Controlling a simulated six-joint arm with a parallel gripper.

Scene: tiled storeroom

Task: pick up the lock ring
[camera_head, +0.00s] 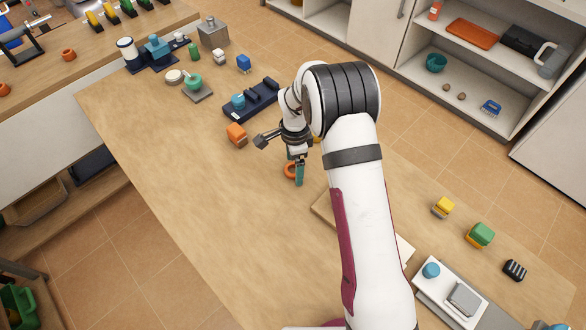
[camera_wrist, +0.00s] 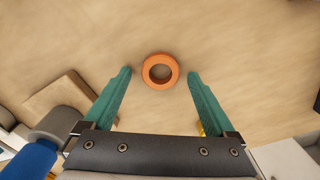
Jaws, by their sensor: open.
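The lock ring, an orange ring with a round hole, lies flat on the wooden table. It shows in the wrist view (camera_wrist: 160,71), centred just ahead of and between the fingertips. In the head view the lock ring (camera_head: 289,170) is partly hidden behind a teal finger. My gripper (camera_wrist: 159,74) is open, with its two teal fingers on either side of the ring's line and nothing between them. In the head view my gripper (camera_head: 299,182) points down close by the ring. I cannot tell the exact height of the fingertips above the table.
An orange block (camera_head: 237,134) and a dark blue tray (camera_head: 252,103) stand up and left of the gripper. A wooden board (camera_head: 324,208) lies to the right, partly behind my arm. The table left of and below the gripper is bare.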

